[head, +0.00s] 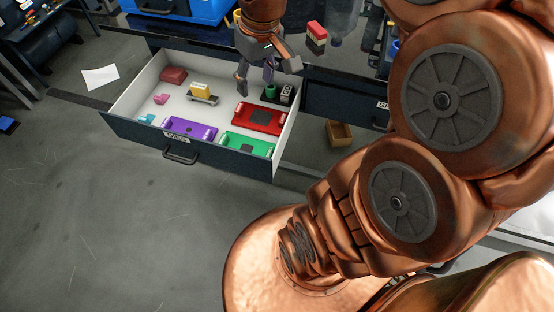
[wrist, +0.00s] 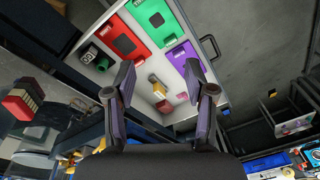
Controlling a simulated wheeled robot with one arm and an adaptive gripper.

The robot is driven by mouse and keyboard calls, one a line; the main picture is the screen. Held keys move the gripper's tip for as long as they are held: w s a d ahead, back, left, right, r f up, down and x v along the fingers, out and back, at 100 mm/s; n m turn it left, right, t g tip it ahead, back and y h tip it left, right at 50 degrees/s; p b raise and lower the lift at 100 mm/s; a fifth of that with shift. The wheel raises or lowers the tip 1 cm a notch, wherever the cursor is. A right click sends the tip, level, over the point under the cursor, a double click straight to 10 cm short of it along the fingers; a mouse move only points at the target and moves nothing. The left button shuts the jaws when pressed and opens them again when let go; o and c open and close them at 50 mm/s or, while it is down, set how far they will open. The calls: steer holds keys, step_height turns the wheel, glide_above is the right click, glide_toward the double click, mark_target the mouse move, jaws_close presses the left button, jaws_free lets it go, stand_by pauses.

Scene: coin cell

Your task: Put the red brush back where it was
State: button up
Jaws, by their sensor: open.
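The red brush (head: 317,36), a red block with a pale bristle layer and dark underside, stands upright right of my gripper, behind the open drawer. It also shows at the left edge of the wrist view (wrist: 22,102). My gripper (head: 267,79) is open and empty, fingers pointing down over the back right part of the open white-lined drawer (head: 128,98). In the wrist view the spread fingers (wrist: 158,75) frame the drawer's contents, with nothing between them. The brush is apart from the fingers. What it rests on is hard to tell.
The drawer holds a dark red block (head: 173,75), a yellow block (head: 200,89) on a grey piece, purple (head: 189,129), red (head: 258,117) and green (head: 247,144) flat pieces, and small items. A small brown box (head: 339,133) lies right. The floor in front is clear.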

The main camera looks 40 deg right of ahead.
steer(key=s+a+f+g, duration=0.1)
steer(key=s+a+f, duration=0.1)
steer(key=s, duration=0.6)
steer(key=s+a+f+g, duration=0.1)
steer(key=s+a+f, duration=0.2)
steer(key=s, duration=0.6)
steer(key=shift+a+f+g+h, duration=0.25)
steer(key=shift+a+g+h, duration=0.15)
steer(key=shift+a, duration=0.85)
steer(key=shift+r, duration=0.1)
step_height(320, 180, up, 4)
steer(key=p, duration=0.4)
